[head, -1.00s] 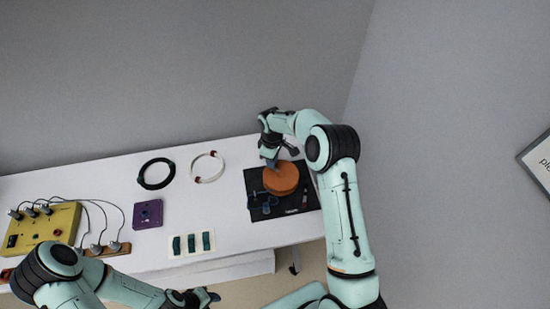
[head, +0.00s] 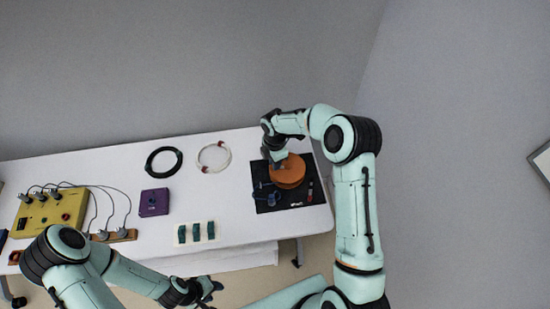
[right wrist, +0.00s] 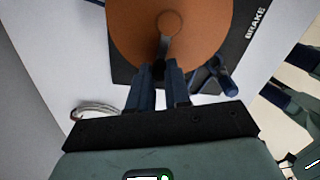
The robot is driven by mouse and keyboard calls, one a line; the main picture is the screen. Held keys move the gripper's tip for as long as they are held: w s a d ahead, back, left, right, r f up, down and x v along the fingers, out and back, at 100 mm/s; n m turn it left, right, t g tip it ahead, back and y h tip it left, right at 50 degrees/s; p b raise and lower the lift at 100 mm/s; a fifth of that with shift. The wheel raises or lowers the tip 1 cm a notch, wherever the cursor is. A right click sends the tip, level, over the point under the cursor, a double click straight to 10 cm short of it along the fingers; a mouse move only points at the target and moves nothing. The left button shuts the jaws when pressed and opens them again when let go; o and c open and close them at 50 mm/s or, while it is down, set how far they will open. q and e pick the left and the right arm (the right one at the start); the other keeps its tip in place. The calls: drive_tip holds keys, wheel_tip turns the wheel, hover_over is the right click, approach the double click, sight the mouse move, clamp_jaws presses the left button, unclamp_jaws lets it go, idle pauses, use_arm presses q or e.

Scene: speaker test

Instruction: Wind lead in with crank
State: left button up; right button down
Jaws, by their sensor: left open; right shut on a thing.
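The orange reel (head: 288,172) sits on a black base plate (head: 297,199) at the right end of the table. In the right wrist view the reel (right wrist: 128,35) fills the top, with a grey crank arm (right wrist: 166,42) running from its hub towards my fingers. My right gripper (right wrist: 159,80) is shut on the crank's outer end, at the reel's far left side in the head view (head: 274,160). The crank's grip is mostly hidden between the fingers. My left gripper (head: 208,288) is open and empty, in front of the table's front edge.
A black cable ring (head: 164,162) and a white cable ring (head: 214,157) lie left of the reel. A purple box (head: 154,202), teal blocks on a white card (head: 196,233) and a yellow box with cables (head: 50,214) stand further left. Blue parts (right wrist: 214,80) sit beside the reel.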

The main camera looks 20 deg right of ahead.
sight(290, 178)
drive_tip(key=s+n, duration=0.1)
drive_tip(key=n, duration=0.1)
drive_tip(key=s+n, duration=0.1)
drive_tip(key=n, duration=0.2)
drive_tip(key=shift+s, duration=0.1)
drive_tip(key=n, duration=0.2)
drive_tip(key=s+n, duration=0.1)
drive_tip(key=n, duration=0.1)
drive_tip(key=s+d+n, duration=0.1)
drive_tip(key=n, duration=0.2)
drive_tip(key=s+d+n, duration=0.1)
drive_tip(key=n, duration=0.1)
drive_tip(key=shift+s+d+n, duration=0.15)
drive_tip(key=shift+d+n, duration=0.2)
drive_tip(key=shift+n, duration=0.8)
drive_tip(key=shift+s+d+n, duration=0.15)
drive_tip(key=shift+d+n, duration=0.2)
drive_tip(key=shift+n, duration=0.8)
drive_tip(key=c, duration=1.1)
unclamp_jaws()
